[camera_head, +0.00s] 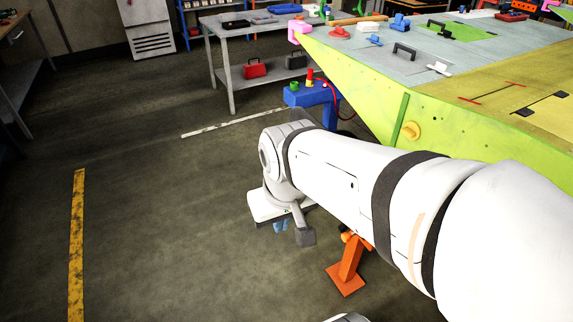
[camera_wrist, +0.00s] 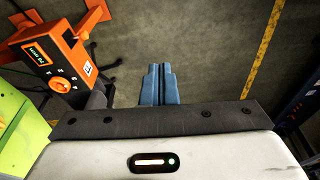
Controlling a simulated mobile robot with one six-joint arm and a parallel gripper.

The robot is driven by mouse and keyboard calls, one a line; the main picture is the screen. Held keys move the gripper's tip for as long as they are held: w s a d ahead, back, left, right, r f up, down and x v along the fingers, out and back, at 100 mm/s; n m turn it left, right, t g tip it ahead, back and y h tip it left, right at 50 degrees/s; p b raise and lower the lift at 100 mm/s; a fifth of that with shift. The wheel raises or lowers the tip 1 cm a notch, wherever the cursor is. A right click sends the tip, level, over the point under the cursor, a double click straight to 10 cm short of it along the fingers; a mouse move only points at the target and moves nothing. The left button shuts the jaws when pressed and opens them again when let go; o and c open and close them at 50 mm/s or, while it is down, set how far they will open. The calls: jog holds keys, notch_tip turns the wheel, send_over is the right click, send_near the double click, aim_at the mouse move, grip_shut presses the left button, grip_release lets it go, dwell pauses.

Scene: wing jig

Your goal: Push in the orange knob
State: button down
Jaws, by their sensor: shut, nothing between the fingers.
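A round orange knob (camera_wrist: 62,84) sits on the face of an orange box (camera_wrist: 40,50) in the wrist view, at the left. The box has a small green display and letter marks around the knob. In the head view a yellow-orange round knob (camera_head: 411,131) sits on the green side of the wing jig (camera_head: 470,133). My gripper's blue fingers (camera_wrist: 157,84) are together and empty, right of the orange box and apart from it. In the head view the fingertips (camera_head: 281,225) show small below my wrist, over the floor.
An orange stand (camera_head: 347,268) is partly hidden behind my arm. A blue post (camera_head: 312,95) with coloured buttons stands by the jig's corner. A grey table (camera_head: 238,75) is behind. Open floor (camera_head: 150,210) lies to the left, with a yellow stripe (camera_head: 76,240).

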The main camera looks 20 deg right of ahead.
jog(key=shift+s+a, duration=0.1)
jog(key=n+g+h+b, duration=0.1)
jog(key=n+h+b, duration=1.75)
jog(key=b, duration=1.15)
send_near(343, 239)
jog(key=shift+n+y, duration=0.25)
jog(key=d+b, duration=0.2)
jog(key=d, duration=0.1)
jog(key=d+b, duration=0.1)
jog(key=d, duration=0.1)
jog(key=shift+d+r+b, duration=0.1)
jog(key=shift+r+b, duration=0.2)
jog(key=shift+b, duration=0.1)
jog(key=shift+d+r, duration=0.1)
jog(key=shift+d, duration=0.75)
